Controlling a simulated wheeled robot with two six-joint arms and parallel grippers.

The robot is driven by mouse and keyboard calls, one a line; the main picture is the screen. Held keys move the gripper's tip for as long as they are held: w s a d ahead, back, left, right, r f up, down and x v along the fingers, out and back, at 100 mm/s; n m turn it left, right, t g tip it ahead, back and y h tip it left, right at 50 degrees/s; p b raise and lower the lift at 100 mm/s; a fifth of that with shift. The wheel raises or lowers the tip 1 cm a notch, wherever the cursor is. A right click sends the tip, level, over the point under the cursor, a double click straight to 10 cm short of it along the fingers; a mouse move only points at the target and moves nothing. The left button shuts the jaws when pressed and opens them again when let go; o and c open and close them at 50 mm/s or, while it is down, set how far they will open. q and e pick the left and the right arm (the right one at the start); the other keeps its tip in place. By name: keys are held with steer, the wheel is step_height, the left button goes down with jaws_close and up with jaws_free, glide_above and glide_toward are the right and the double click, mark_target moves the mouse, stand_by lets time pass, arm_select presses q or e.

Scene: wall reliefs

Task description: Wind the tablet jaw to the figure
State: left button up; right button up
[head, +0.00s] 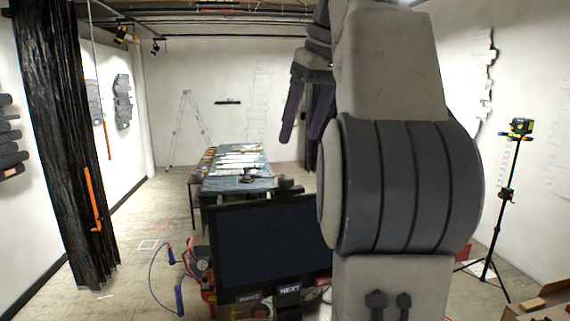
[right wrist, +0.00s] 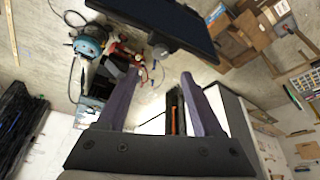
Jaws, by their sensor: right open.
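A large dark flat screen (head: 270,243), likely the tablet, stands low in front of me in the head view, partly hidden by my arm. Its dark panel (right wrist: 160,22) also shows tilted at the top of the right wrist view, with a black rounded part (right wrist: 163,50) at its lower edge. I cannot make out a figure or scale on it. My right gripper (head: 303,138) hangs above and behind the screen in the head view, open and empty. In the right wrist view its two fingers (right wrist: 161,76) are apart with nothing between them. My left gripper is not in view.
A long table (head: 237,184) with papers stands behind the screen. Red equipment with a gauge (head: 199,268) is left of the screen. A black curtain (head: 65,140) hangs at left; a tripod (head: 508,185) stands at right. Open floor (head: 135,275) lies at left.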

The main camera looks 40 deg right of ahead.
mark_target(286, 177)
steer(key=x, duration=0.9)
steer(key=shift+f, duration=0.1)
